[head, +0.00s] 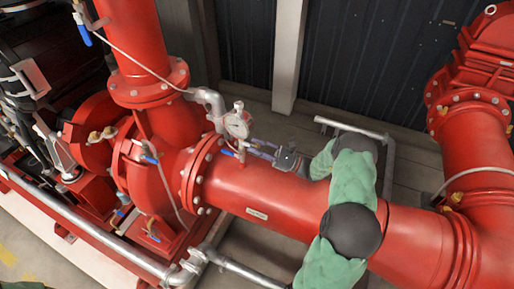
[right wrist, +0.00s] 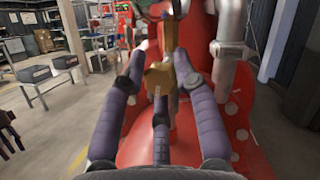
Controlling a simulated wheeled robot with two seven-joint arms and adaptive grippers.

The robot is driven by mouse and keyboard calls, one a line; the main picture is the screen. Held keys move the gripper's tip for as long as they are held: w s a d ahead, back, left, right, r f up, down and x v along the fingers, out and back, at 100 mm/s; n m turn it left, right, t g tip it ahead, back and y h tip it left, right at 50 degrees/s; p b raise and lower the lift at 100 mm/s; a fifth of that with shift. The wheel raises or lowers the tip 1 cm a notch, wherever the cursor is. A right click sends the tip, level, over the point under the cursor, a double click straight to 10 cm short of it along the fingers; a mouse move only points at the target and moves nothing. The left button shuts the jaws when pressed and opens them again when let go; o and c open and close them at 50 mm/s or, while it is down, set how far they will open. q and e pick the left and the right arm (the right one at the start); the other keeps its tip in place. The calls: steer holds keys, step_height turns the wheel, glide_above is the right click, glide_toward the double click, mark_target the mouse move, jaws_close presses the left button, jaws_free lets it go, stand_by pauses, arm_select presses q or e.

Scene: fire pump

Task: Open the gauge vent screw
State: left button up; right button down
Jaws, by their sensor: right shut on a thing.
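My right gripper (head: 252,148) has purple fingers and is just below and right of the gauge. In the right wrist view my right gripper (right wrist: 160,80) is closed around a brass piece (right wrist: 158,76), apparently the gauge vent screw. The fingers lie on both sides of it, with another finger below. In the head view that piece is too small to make out. My left gripper is not in view.
A horizontal red pipe (head: 262,196) runs below my right arm. A valve with a blue lever (head: 228,152) is left of the gripper. A grey pipe elbow (head: 210,100) is beside the gauge. A metal rail (head: 352,128) stands behind the arm.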

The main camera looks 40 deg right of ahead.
steer(key=shift+w+d+r, duration=0.1)
steer(key=shift+d+r, duration=0.2)
steer(key=c, duration=1.1)
jaws_free()
steer(key=shift+c, duration=0.2)
steer(key=shift+o, duration=0.9)
steer(key=shift+f, duration=0.15)
steer(key=shift+a, duration=0.1)
steer(key=shift+f, duration=0.15)
steer(key=v, duration=0.7)
steer(key=shift+s+d, duration=0.25)
